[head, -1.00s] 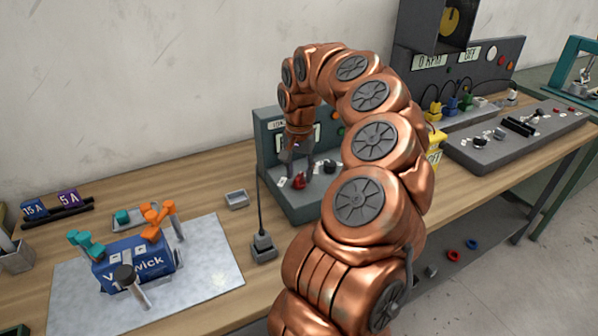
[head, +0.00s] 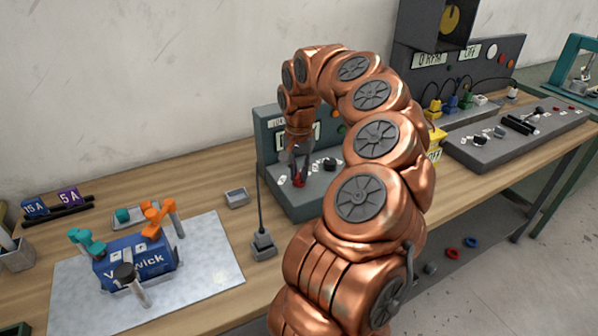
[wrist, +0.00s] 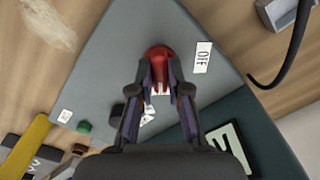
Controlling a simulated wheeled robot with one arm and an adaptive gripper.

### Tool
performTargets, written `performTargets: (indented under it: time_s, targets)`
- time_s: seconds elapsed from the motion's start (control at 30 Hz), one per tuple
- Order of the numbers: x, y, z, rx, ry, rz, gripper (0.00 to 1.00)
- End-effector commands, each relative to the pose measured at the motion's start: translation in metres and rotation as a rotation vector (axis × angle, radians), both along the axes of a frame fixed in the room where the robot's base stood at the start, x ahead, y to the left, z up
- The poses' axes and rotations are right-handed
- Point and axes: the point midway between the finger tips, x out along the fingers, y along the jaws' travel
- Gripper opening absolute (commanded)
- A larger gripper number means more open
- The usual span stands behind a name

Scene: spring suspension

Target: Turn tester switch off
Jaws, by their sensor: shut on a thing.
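The tester (head: 270,150) is a teal-grey unit with a sloped base and an upright display panel, standing on the bench behind my arm. Its red switch (head: 298,182) is on the sloped base, and it also shows in the wrist view (wrist: 160,54). My gripper (wrist: 160,76) points down at the red switch, with a finger on each side, shut on it. In the head view my gripper (head: 300,168) partly covers the switch. A white OFF label (wrist: 203,57) lies beside the switch in the wrist view. The display is partly hidden by my arm.
A black knob (head: 330,164) sits close to the right of the switch. A corded grey block (head: 263,246) and a small tray (head: 237,198) stand left of the tester. A blue battery (head: 140,258) with clamps is on the metal mat (head: 215,270).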

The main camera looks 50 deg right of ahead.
Motion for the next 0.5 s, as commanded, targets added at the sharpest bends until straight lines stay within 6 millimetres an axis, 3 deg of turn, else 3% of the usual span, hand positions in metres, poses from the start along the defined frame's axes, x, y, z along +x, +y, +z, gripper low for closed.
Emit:
performTargets:
  time_s: [0.5]
  targets:
    - [0.0000, -0.0005, -0.0023, -0.002, -0.001, 0.152, 0.00]
